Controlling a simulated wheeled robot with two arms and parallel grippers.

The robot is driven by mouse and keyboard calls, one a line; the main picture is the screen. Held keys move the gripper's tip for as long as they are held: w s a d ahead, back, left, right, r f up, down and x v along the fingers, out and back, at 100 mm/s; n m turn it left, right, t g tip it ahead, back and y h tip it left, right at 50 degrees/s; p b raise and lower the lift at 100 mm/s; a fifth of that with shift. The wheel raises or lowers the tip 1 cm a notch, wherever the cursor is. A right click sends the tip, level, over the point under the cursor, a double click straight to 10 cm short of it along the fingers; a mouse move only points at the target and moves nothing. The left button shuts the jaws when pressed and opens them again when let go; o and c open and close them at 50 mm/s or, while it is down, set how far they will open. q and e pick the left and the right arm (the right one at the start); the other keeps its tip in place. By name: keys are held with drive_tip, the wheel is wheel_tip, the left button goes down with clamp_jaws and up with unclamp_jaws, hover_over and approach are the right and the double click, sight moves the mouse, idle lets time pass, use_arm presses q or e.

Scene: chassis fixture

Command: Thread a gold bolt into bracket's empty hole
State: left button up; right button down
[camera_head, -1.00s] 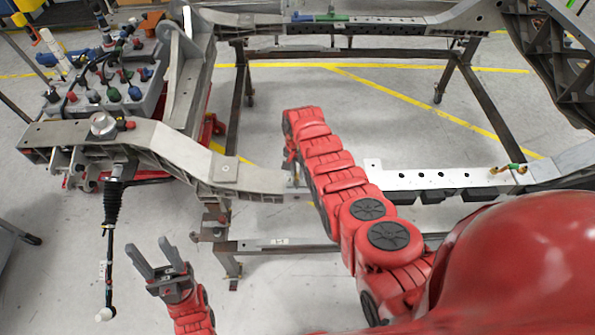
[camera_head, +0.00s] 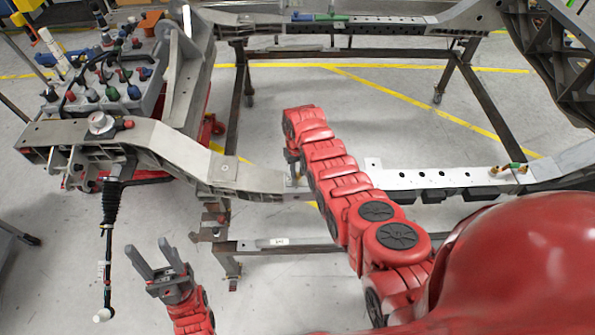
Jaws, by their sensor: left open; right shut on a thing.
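My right gripper (camera_head: 294,176) is mostly hidden by its own red wrist. It points down at the grey chassis rail (camera_head: 255,178), by the left end of the middle gap. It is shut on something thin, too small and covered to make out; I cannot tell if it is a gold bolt. A silver bracket plate (camera_head: 405,179) with several dark holes lies on the rail to the right of my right arm. I cannot tell which hole is the empty one. My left gripper (camera_head: 150,251) is open and empty at the lower left, over the floor and away from the rail.
A small gold and green piece (camera_head: 510,168) sits on the rail's right part. A black rod with a rubber boot (camera_head: 112,200) hangs at the left. A grey crate of coloured-capped parts (camera_head: 110,100) stands behind it. Open floor lies between the rails.

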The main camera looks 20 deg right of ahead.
drive_tip(key=m+b, duration=0.1)
drive_tip(key=m, duration=0.1)
drive_tip(key=shift+f+m, duration=0.2)
drive_tip(key=shift+m, duration=1.1)
drive_tip(key=m, duration=0.5)
drive_tip(key=shift+m+b, duration=0.4)
drive_tip(key=m, duration=0.4)
drive_tip(key=shift+a+m, duration=0.1)
drive_tip(key=shift+m, duration=0.2)
